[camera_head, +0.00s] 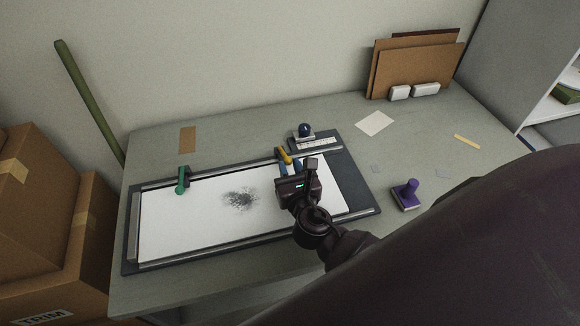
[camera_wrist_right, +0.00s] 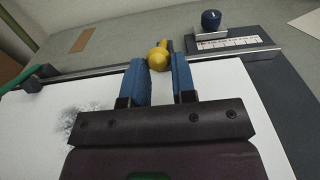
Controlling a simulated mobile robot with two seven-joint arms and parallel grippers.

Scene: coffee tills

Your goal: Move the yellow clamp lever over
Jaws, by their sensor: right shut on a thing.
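The yellow clamp lever (camera_head: 285,156) is at the far rail of the board, right of its middle. In the right wrist view its round yellow knob (camera_wrist_right: 158,60) sits between the blue fingertips, with the lever's shaft running away behind it. My right gripper (camera_head: 289,168) reaches in over the white sheet (camera_head: 180,222) and is shut on the yellow clamp lever. The gripper body hides part of the board in the head view. My left gripper is not in view.
A green lever (camera_head: 182,181) stands at the rail's left end. A blue-knobbed block (camera_head: 305,131) is just behind the yellow lever, by a ruled scale strip (camera_head: 318,143). A purple stamp (camera_head: 406,195) stands right of the board. Cartons (camera_head: 40,200) flank the table's left.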

